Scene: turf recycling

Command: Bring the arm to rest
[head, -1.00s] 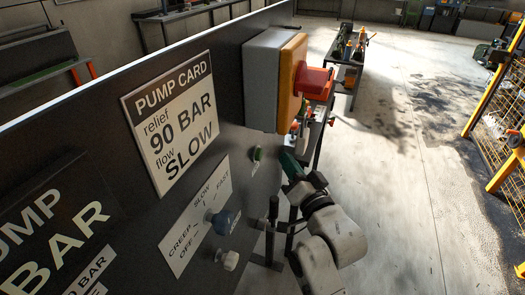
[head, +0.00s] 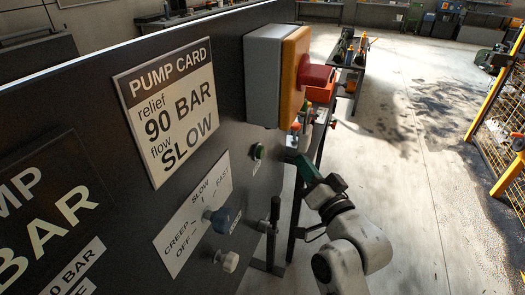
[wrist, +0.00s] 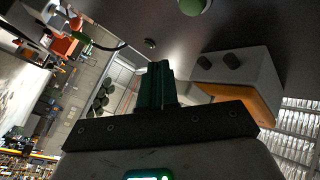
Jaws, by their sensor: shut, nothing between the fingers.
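My gripper (head: 307,168) has green fingers and is at the end of my grey and white arm, in front of the dark pump panel. In the wrist view its fingers (wrist: 157,84) are together with nothing between them. In the head view it is to the right of the green button (head: 258,151) and apart from it. The button also shows at the top of the wrist view (wrist: 193,5). The fingertips are below the red emergency knob (head: 317,76) in the head view.
A grey and yellow box (head: 270,75) juts out above my gripper. Open floor (head: 430,200) lies to the right; yellow fencing (head: 500,110) stands beyond.

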